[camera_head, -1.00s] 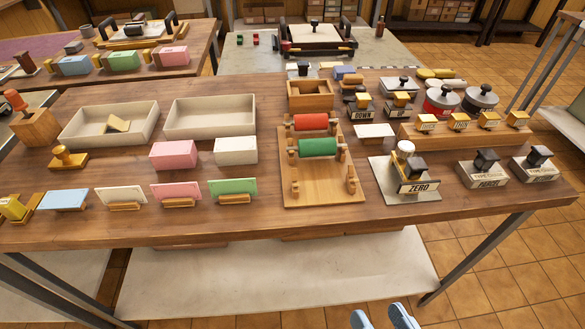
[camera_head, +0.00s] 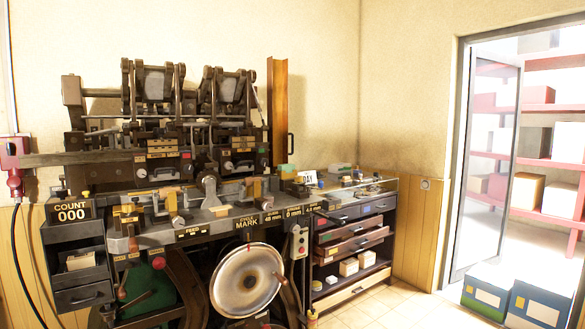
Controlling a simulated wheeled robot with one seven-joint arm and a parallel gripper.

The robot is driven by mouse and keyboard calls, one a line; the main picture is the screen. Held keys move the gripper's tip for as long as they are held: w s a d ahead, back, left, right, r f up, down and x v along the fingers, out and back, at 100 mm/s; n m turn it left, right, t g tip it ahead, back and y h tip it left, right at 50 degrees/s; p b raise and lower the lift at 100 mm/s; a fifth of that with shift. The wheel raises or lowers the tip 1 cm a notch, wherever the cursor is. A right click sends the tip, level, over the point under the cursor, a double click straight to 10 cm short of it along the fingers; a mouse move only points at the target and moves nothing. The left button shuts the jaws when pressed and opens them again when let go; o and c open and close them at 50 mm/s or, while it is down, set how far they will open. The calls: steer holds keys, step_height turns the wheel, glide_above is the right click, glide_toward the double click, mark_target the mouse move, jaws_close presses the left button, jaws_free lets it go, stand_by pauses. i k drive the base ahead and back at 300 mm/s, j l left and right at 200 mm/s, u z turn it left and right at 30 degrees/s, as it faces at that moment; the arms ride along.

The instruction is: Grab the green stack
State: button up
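I see no clear green stack in the head camera view. A small green and yellow item (camera_head: 287,171) sits at the right end of the press bench, too small to tell what it is. My gripper is not in view.
A large dark cam press (camera_head: 160,140) stands against the wall, with a big pale wheel (camera_head: 246,279) below its front. A bench with drawers (camera_head: 352,243) stands to its right. Blue boxes (camera_head: 488,292) lie on the floor by the open doorway. Tiled floor (camera_head: 400,308) shows clear before them.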

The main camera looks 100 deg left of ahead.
mark_target(288, 168)
steer(key=j+u, duration=0.1)
steer(key=u, duration=0.3)
steer(key=j+u, duration=0.1)
steer(key=u, duration=0.3)
steer(key=i+u, duration=0.1)
steer(key=u, duration=0.3)
steer(key=j+u, duration=0.15)
steer(key=u, duration=0.3)
steer(key=i+u, duration=0.1)
steer(key=u, duration=0.3)
steer(key=i+j+u, duration=0.1)
steer(key=i+u, duration=0.2)
steer(key=u, duration=0.15)
steer(key=i+u, duration=0.4)
steer(key=i+l+u, duration=0.1)
steer(key=i, duration=0.4)
steer(key=i+l+z, duration=0.8)
steer(key=i+z, duration=0.25)
steer(key=i+l+z, duration=0.1)
steer(key=i, duration=0.65)
steer(key=i+l, duration=0.1)
steer(key=i, duration=0.7)
steer(key=i+l+u, duration=0.1)
steer(key=i+u, duration=0.25)
steer(key=u, duration=0.15)
steer(key=i+l+u, duration=0.25)
steer(key=u, duration=0.25)
steer(key=i+l+u, duration=0.45)
steer(key=k+j, duration=0.05)
steer(key=k, duration=0.05)
